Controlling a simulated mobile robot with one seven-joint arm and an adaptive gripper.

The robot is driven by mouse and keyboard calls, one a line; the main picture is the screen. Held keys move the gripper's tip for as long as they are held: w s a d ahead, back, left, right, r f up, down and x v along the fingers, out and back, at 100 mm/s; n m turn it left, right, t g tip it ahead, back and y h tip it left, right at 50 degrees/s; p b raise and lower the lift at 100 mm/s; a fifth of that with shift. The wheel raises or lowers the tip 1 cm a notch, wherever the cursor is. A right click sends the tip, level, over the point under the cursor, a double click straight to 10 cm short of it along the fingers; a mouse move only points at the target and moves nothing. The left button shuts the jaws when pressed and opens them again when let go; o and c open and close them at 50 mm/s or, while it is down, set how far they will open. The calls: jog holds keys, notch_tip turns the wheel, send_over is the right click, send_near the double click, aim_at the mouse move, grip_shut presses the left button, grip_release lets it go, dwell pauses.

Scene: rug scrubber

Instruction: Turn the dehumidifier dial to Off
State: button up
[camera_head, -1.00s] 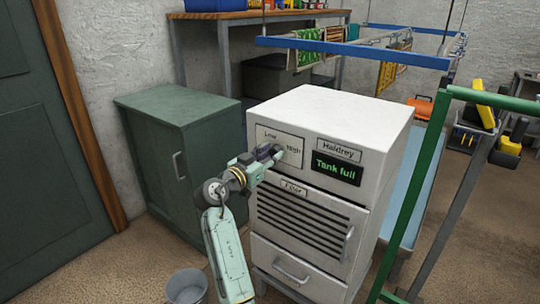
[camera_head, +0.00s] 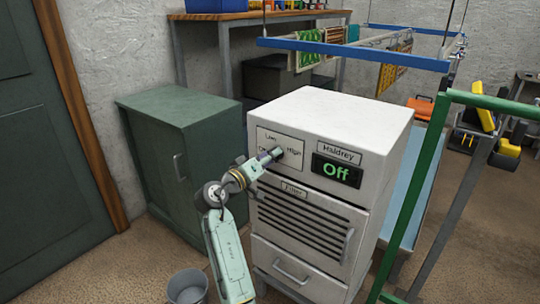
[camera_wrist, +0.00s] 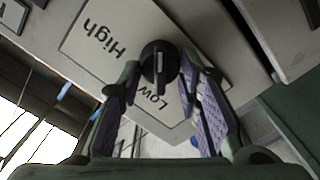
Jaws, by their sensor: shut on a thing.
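The dehumidifier (camera_head: 340,110) is a white cabinet with a label panel at its upper left. Its display (camera_head: 336,171) reads "Off" in green. The dial (camera_wrist: 160,58) is black and round with a pale line across it, on the panel marked "High" and "Low". In the wrist view my gripper (camera_wrist: 162,75) has its two purple-padded fingers around the dial, shut on it. In the head view my gripper (camera_head: 276,153) covers the dial and part of the panel. I cannot tell from the line alone which end points to a mark.
A green cabinet (camera_head: 165,125) stands left of the dehumidifier, and a grey bucket (camera_head: 187,287) sits on the floor in front. A green metal frame (camera_head: 425,190) rises close on the right. A blue drying rack (camera_head: 350,52) hangs behind.

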jog(key=shift+n+p, duration=0.55)
jog(key=shift+n, duration=0.95)
jog(key=o, duration=1.1)
jog(key=shift+o, duration=0.2)
jog(key=v, duration=1.2)
